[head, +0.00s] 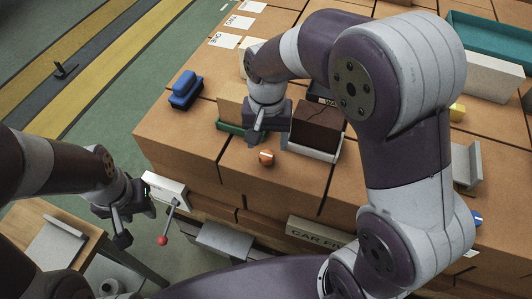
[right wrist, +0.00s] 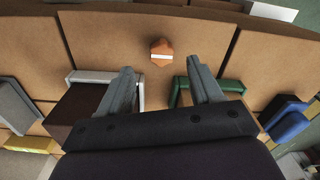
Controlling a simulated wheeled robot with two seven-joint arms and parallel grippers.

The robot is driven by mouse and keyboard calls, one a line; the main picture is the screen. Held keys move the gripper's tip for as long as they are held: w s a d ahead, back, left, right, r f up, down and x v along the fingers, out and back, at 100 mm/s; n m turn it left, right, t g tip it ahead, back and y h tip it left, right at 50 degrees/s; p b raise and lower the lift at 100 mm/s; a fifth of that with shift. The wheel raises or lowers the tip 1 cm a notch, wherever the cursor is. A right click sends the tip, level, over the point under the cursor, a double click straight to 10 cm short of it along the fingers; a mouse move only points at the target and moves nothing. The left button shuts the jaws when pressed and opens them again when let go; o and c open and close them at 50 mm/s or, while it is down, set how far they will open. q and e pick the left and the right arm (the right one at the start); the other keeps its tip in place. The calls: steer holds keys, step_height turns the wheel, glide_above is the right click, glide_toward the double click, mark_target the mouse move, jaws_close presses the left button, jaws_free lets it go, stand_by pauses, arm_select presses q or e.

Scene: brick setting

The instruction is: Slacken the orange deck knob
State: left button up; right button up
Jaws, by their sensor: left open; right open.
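The orange knob (head: 266,157) sits on the brown brick deck (head: 180,132) in the head view, near the deck's front edge. It has a white stripe across its top. In the right wrist view the knob (right wrist: 161,52) lies beyond and between the fingertips. My right gripper (head: 256,138) is open and empty just behind the knob, apart from it; its two fingers (right wrist: 165,77) are spread in the right wrist view. My left gripper (head: 135,228) is open and empty off the deck's front left, beside a lever with a red ball (head: 163,240).
A dark brown block in a pale tray (head: 312,152) stands right of the right gripper, and a green-edged holder (head: 230,128) is on its left. A blue brush-like object (head: 186,89) lies at the deck's left. A teal tray (head: 490,38) is at the back right.

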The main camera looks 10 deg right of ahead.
mark_target(266, 154)
steer(key=f, duration=0.3)
steer(key=w+f, duration=0.1)
steer(key=f, duration=0.1)
steer(key=shift+f+p, duration=0.2)
steer(key=shift+p, duration=0.1)
steer(key=shift+s, duration=0.3)
steer(key=shift+w, duration=0.15)
steer(key=c, duration=1.1)
arm_select(q)
steer(key=shift+w+r, duration=0.4)
steer(key=shift+r, duration=0.25)
arm_select(e)
steer(key=shift+o, duration=0.2)
